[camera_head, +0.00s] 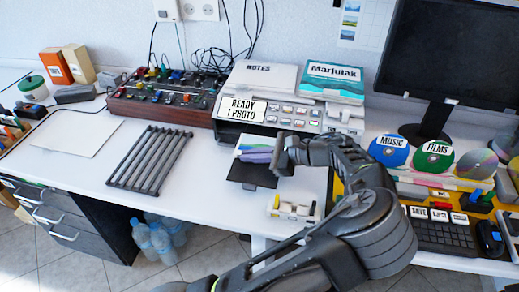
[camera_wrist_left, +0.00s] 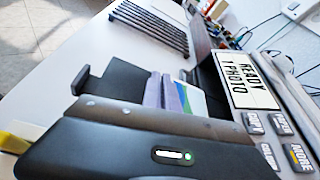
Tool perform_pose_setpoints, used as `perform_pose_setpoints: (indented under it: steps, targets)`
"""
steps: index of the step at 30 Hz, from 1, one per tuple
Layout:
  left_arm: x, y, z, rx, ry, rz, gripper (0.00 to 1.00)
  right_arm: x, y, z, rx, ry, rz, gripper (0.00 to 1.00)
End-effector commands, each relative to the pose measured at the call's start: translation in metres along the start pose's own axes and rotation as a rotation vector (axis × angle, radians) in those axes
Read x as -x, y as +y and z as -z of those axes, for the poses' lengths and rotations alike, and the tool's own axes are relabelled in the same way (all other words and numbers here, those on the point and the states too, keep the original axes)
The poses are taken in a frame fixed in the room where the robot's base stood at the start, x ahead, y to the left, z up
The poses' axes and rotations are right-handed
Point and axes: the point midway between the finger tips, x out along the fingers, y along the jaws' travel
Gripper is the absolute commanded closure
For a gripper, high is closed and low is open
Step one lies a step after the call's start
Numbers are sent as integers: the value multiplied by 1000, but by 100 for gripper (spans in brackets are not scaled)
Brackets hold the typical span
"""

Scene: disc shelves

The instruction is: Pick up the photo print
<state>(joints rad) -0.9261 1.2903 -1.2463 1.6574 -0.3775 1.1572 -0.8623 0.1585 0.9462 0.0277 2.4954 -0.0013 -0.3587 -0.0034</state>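The photo print (camera_wrist_left: 194,101) lies by the black output tray (camera_wrist_left: 118,88) of the photo printer (camera_head: 243,134); white, blue and green parts of it show in the left wrist view. In the head view, my left gripper (camera_head: 250,156) reaches in over the tray from the right. Its pale violet-grey fingers (camera_wrist_left: 163,86) are close together at the print and cover part of it. I cannot tell whether the print is between them. My right gripper is not in view.
A black slatted rack (camera_head: 150,158) lies left of the tray. Behind it stands a brown control box (camera_head: 165,103) with knobs. Discs (camera_head: 390,150), a keyboard (camera_head: 443,235) and a monitor (camera_head: 450,50) are on the right. The white desk between rack and tray is clear.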

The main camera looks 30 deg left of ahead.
Motion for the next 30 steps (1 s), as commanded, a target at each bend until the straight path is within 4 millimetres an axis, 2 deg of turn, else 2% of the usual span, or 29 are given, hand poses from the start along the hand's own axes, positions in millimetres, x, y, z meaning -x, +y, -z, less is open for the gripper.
perform_pose_setpoints:
  steps: [10, 17, 23, 26, 30]
  targets:
    - [2, -1, -4, 0, 2, 0, 100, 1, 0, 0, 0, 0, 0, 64]
    - [10, -7, -22, 1, 3, 0, 100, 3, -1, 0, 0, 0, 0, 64]
    - [23, -16, -55, 3, 5, 1, 100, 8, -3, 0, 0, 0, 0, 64]
    - [33, -23, -79, 3, 6, 1, 100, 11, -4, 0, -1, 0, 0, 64]
    - [51, -36, -121, 4, 7, 2, 100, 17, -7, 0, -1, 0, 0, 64]
